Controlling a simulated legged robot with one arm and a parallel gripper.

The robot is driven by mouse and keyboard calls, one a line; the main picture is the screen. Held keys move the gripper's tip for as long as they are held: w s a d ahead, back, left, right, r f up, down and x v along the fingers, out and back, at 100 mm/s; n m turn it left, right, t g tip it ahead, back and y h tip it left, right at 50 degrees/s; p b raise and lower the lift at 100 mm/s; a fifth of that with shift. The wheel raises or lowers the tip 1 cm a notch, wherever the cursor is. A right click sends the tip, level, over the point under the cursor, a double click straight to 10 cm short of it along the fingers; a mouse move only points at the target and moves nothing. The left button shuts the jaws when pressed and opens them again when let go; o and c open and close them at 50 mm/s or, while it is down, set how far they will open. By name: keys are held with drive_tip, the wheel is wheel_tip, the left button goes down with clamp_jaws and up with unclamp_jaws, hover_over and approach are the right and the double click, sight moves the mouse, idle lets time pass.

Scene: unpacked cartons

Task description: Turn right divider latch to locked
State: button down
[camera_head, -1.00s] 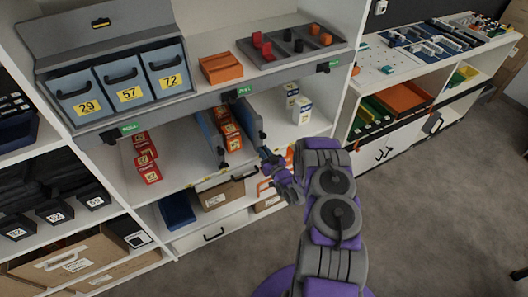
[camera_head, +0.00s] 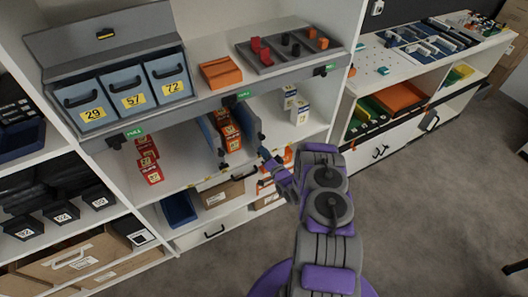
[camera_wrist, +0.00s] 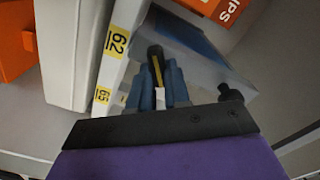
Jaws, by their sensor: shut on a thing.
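The right divider (camera_head: 246,118) is a thin blue-grey panel on the middle shelf, just right of a row of red-orange boxes (camera_head: 229,132). My gripper (camera_head: 264,154) is at the lower front end of this divider. In the wrist view, the blue fingers of my gripper (camera_wrist: 160,88) are closed around a dark latch with a yellow stripe (camera_wrist: 155,56). A black knob (camera_wrist: 229,92) is to its right. The divider panel (camera_wrist: 196,38) lies behind the latch. The fingers hide part of the latch, so I cannot tell its exact angle.
The left divider (camera_head: 209,135) stands left of the boxes. More red boxes (camera_head: 148,162) are farther left, and white boxes (camera_head: 299,110) stand to the right. Yellow number labels (camera_wrist: 116,42) line the shelf edge. Bins (camera_head: 180,208) sit below.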

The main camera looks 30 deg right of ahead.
drive_tip(key=shift+d+f+m, duration=0.1)
drive_tip(key=shift+f+m, duration=0.15)
drive_tip(key=shift+m, duration=1.55)
drive_tip(key=shift+f+m, duration=0.2)
drive_tip(key=shift+m, duration=1.6)
drive_tip(key=shift+s, duration=0.1)
drive_tip(key=c, duration=1.1)
unclamp_jaws()
drive_tip(key=s+p, duration=0.1)
drive_tip(key=s, duration=0.4)
drive_tip(key=s+p, duration=0.1)
drive_tip(key=s, duration=1.1)
drive_tip(key=shift+s+d+p, duration=0.1)
drive_tip(key=shift+d+p, duration=0.3)
